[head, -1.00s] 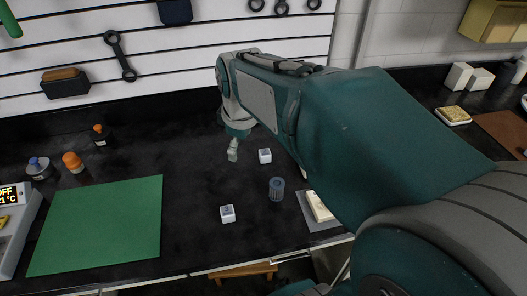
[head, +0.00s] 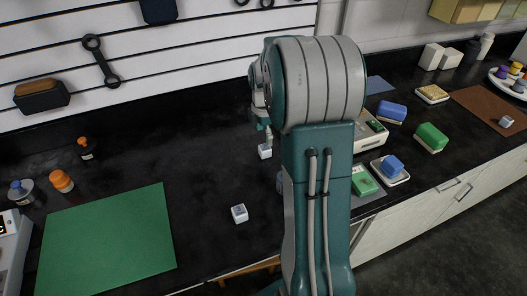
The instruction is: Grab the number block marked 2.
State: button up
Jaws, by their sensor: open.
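Two small white cubes with dark marks on top are on the black counter. One cube (head: 240,213) stands in the open near the green mat. The other cube (head: 264,151) is farther back, just left of my arm. Their marks are too small to read, so I cannot tell which is the 2. My gripper (head: 268,133) shows only as a small part beside my arm. It appears just above the far cube in the picture; I cannot tell whether it touches it. A third pale cube (head: 506,121) lies on the brown mat at the far right.
A green mat (head: 110,245) covers the left front, with orange-topped (head: 61,181) and blue-topped (head: 21,190) bottles behind it. A blue-grey jar (head: 279,182) is mostly hidden by my arm. Right of my arm are blue (head: 391,112) and green (head: 432,137) blocks.

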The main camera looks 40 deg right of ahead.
aim_at(265, 147)
jog(key=shift+a+f, duration=0.1)
jog(key=shift+f, duration=0.25)
jog(key=shift+s+f, duration=0.1)
jog(key=shift+f, duration=0.3)
jog(key=f, duration=0.1)
jog(key=d+f, duration=0.1)
jog(key=f, duration=0.2)
jog(key=shift+d+f, duration=0.25)
jog(key=shift+d, duration=0.05)
jog(key=shift+a, duration=0.5)
jog(key=shift+c, duration=0.6)
jog(key=shift+a, duration=0.1)
jog(key=c, duration=0.9)
jog(key=shift+d, duration=0.3)
